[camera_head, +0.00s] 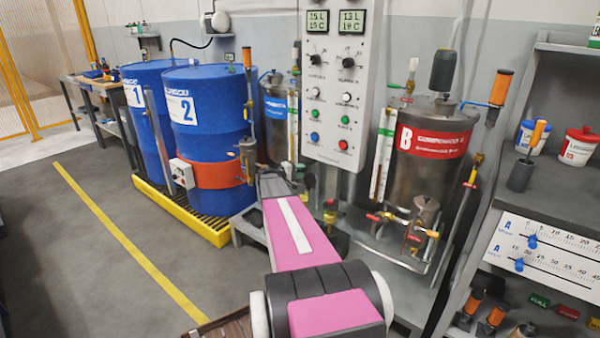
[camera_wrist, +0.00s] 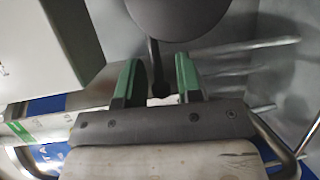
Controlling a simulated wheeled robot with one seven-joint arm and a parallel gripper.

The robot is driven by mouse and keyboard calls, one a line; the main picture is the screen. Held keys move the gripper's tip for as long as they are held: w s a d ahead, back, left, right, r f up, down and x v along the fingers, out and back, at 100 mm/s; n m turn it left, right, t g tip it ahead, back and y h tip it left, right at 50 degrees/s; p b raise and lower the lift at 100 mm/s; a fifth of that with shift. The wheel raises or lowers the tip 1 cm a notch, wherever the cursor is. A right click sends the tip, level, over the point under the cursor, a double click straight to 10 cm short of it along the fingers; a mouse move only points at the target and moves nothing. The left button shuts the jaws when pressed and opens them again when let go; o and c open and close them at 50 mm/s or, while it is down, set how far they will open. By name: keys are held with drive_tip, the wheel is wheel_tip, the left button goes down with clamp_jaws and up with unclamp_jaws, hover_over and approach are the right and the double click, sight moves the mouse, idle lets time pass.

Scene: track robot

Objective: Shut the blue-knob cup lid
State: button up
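I cannot make out a blue-knob cup lid in either view. A steel tank with a blue label (camera_head: 275,107) stands behind the blue drums, partly hidden by the control panel; my arm covers the area below it. In the wrist view my gripper (camera_wrist: 158,82) has two green-padded fingers standing apart, with a clear gap. A dark rounded body (camera_wrist: 177,14) with a thin dark stem (camera_wrist: 154,68) lies beyond the fingers; the stem shows in the gap. I cannot tell whether anything touches it. In the head view the fingers are hidden behind my arm.
A white control panel (camera_head: 338,80) with knobs and buttons stands in the middle. A steel tank with a red label (camera_head: 435,140) stands right of it, with pipes and valves below. Blue drums (camera_head: 205,115) stand on a yellow tray (camera_head: 195,222). Shelves (camera_head: 560,195) are at right; floor is free at left.

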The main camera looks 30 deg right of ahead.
clamp_jaws()
drive_tip(key=shift+a, duration=0.1)
drive_tip(key=shift+s+a+f+m+g+h, duration=0.1)
drive_tip(key=shift+s+a+m+g+h, duration=0.25)
drive_tip(key=shift+a+m+h, duration=0.75)
drive_tip(key=shift+s+a+r+m+g+h, duration=0.1)
drive_tip(key=shift+s+a+m+g+h, duration=0.35)
drive_tip(key=shift+h, duration=1.2)
drive_tip(key=shift+s+a+f+m+g+h, duration=0.1)
drive_tip(key=shift+s+a+m+g+h, duration=0.15)
drive_tip(key=shift+a+m+h, duration=0.9)
drive_tip(key=shift+d+g, duration=0.2)
drive_tip(key=shift+g, duration=0.05)
